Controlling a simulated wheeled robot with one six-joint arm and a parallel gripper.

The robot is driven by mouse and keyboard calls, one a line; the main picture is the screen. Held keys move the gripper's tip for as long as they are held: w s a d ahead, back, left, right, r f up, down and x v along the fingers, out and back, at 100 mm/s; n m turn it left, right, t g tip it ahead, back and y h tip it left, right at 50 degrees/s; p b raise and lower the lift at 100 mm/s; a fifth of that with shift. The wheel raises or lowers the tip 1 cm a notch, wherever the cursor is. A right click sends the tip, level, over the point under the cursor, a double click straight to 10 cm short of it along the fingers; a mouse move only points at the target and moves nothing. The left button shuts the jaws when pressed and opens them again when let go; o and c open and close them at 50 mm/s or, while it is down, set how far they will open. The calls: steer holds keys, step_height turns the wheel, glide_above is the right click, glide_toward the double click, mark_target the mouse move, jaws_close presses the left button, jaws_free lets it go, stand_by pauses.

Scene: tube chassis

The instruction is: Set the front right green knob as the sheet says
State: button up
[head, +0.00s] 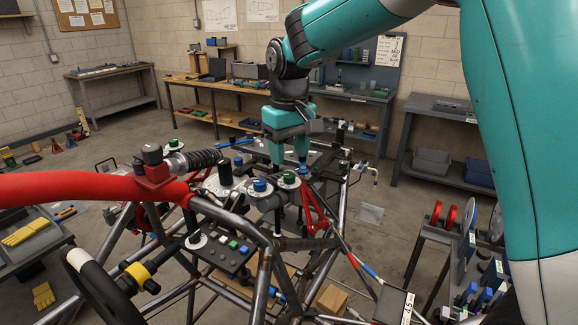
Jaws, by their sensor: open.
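A green-topped knob (289,179) on a pale round dial sits at the right of the chassis's upper tubes. My gripper (288,163) points down just above and behind it in the picture, its two teal fingers apart with nothing seen between them. I cannot tell the exact gap or whether they touch anything. A blue knob (260,185) sits just left of the green one. A white sheet (389,51) with dark printed lines hangs on the back board; its small writing is not clearly legible.
The tube chassis (264,285) fills the middle, with a red padded bar (90,187) at left and a button panel (226,249) in front. A steering wheel (100,285) stands at lower left. A cart with wheels and parts (440,235) is at right. Benches line the back wall.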

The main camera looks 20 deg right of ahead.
mark_target(289, 175)
steer(key=shift+f+p, duration=0.5)
steer(key=shift+f, duration=2.1)
steer(key=c, duration=0.9)
